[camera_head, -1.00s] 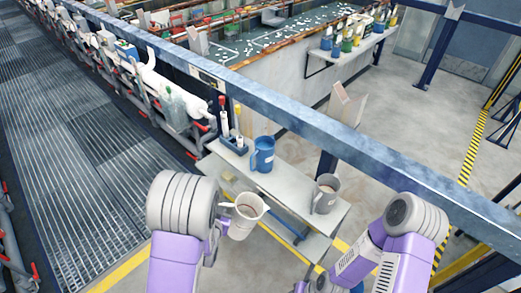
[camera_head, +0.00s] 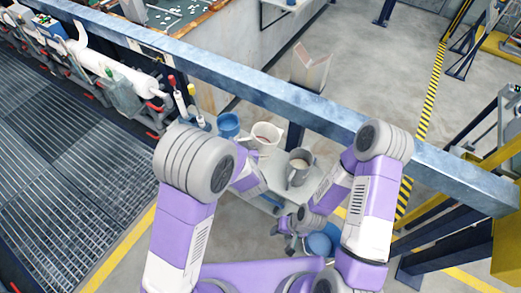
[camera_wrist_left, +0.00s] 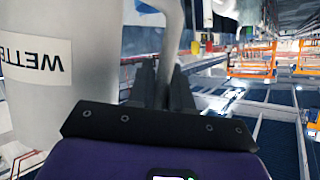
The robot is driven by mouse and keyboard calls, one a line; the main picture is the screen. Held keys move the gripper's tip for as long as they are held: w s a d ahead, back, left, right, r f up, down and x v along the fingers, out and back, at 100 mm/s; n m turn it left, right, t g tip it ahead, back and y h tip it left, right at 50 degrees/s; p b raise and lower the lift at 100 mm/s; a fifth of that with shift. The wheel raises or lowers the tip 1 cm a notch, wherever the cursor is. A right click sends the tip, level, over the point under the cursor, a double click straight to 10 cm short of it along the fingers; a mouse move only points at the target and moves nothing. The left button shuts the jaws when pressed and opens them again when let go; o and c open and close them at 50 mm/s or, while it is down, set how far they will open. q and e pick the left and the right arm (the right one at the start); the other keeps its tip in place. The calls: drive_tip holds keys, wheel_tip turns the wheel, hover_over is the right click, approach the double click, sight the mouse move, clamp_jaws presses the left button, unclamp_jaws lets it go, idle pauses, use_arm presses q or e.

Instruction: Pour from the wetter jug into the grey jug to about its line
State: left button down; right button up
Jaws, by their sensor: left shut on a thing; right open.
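The white wetter jug (camera_head: 266,137) is between the blue and grey jugs in the head view and looks upright. My left gripper (camera_wrist_left: 162,85) is shut on its handle in the left wrist view, where the jug's body (camera_wrist_left: 75,75) shows a "WETTER" label. My left forearm hides those fingers in the head view. The grey jug (camera_head: 292,176) stands on the bench just right of the wetter jug, with a pale inside. Its line cannot be made out. My right gripper (camera_head: 287,238) is open and empty, low in front of the bench.
A blue jug (camera_head: 228,125) stands at the left of the grey bench (camera_head: 312,182). A rack of upright tools (camera_head: 192,113) is beyond it. A blue steel beam (camera_head: 250,85) crosses behind the bench. A round blue thing (camera_head: 320,244) is below, near my right gripper.

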use_arm(q)
drive_tip(key=s+d+n+y+p, duration=0.1)
drive_tip(key=s+d, duration=0.4)
drive_tip(key=d, duration=0.2)
drive_tip(key=shift+d+n+y+p, duration=0.25)
drive_tip(key=shift+n+y+p, duration=0.05)
drive_tip(key=shift+n+y, duration=0.1)
drive_tip(key=shift+s+a+r+n+h+b, duration=0.25)
drive_tip(key=shift+s+a+n+b, duration=0.1)
drive_tip(key=shift+a+b, duration=0.25)
drive_tip(key=shift+s+a+r+n+h+b, duration=0.2)
drive_tip(key=shift+s+a+n+b, duration=0.15)
drive_tip(key=shift+a+b, duration=0.25)
drive_tip(key=shift+s+a+r+n+h+b, duration=0.25)
drive_tip(key=shift+a+n+b, duration=0.15)
drive_tip(key=shift+a+b, duration=0.2)
